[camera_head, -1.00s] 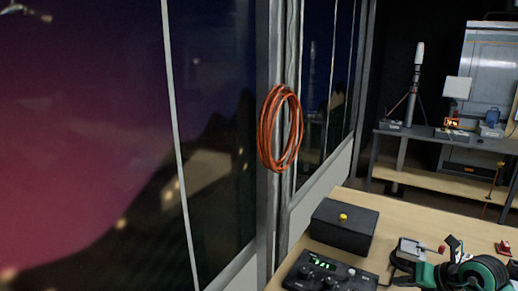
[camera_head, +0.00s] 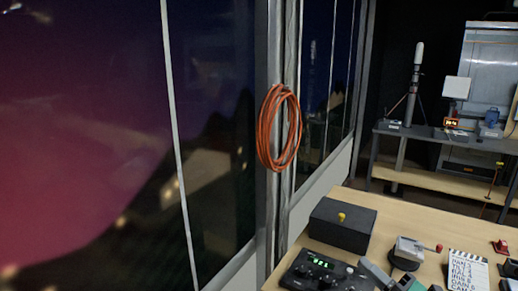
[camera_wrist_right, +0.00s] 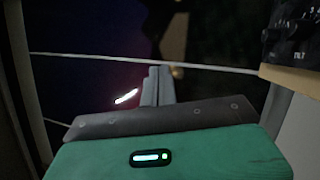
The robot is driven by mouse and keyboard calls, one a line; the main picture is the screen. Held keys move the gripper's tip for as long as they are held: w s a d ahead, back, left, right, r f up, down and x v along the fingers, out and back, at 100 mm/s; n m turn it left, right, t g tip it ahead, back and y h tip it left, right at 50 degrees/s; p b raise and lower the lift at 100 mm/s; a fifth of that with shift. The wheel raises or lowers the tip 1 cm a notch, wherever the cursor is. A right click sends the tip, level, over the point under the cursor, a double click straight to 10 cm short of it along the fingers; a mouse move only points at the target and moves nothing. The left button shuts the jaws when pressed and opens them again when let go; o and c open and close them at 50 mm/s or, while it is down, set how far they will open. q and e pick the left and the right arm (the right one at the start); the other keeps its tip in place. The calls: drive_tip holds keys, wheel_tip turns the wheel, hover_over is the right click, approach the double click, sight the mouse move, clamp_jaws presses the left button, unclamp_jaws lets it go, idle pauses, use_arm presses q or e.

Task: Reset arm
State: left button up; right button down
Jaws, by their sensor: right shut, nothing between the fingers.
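My right gripper (camera_head: 372,270) shows at the bottom edge of the head view, low over the front of the wooden desk, beside a black control box with green digits (camera_head: 322,268). Only its grey fingers and a bit of green body show there. In the right wrist view the grey fingers (camera_wrist_right: 158,80) of my right gripper are together with nothing between them, beyond its green body with a small lit indicator. My left gripper is not in view.
A black box with a yellow knob (camera_head: 340,224), a grey device with a red knob (camera_head: 408,252) and a printed white card (camera_head: 467,270) are on the desk. An orange cable coil (camera_head: 279,128) hangs on the window post. A shelf bench (camera_head: 440,178) stands behind.

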drive_tip(key=s+d+f+m+g+h, duration=0.1)
drive_tip(key=s+d+f+m+h, duration=0.3)
drive_tip(key=f+m+h, duration=0.45)
drive_tip(key=s+d+f+m+g+h, duration=0.1)
drive_tip(key=s+d+f+m+h, duration=0.35)
drive_tip(key=m+h, duration=0.7)
drive_tip(key=s+a+f+m+g+y, duration=0.3)
drive_tip(key=s+a+f+g+y, duration=0.15)
drive_tip(key=s+f+g, duration=0.35)
drive_tip(key=s+a+f+m+g+y, duration=0.2)
drive_tip(key=s+a+f+g+y, duration=0.25)
drive_tip(key=s, duration=0.55)
wheel_tip(320, 180, down, 30)
drive_tip(key=h, duration=0.2)
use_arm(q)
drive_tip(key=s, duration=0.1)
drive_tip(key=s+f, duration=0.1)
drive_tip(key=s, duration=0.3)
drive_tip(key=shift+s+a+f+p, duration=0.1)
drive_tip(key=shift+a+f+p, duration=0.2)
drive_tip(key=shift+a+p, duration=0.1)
use_arm(e)
drive_tip(key=s+d+f+g, duration=0.1)
drive_tip(key=s+d+f, duration=0.1)
drive_tip(key=s+f, duration=1.7)
wheel_tip(320, 180, down, 2)
drive_tip(key=shift+s+d, duration=0.35)
drive_tip(key=shift+s, duration=0.05)
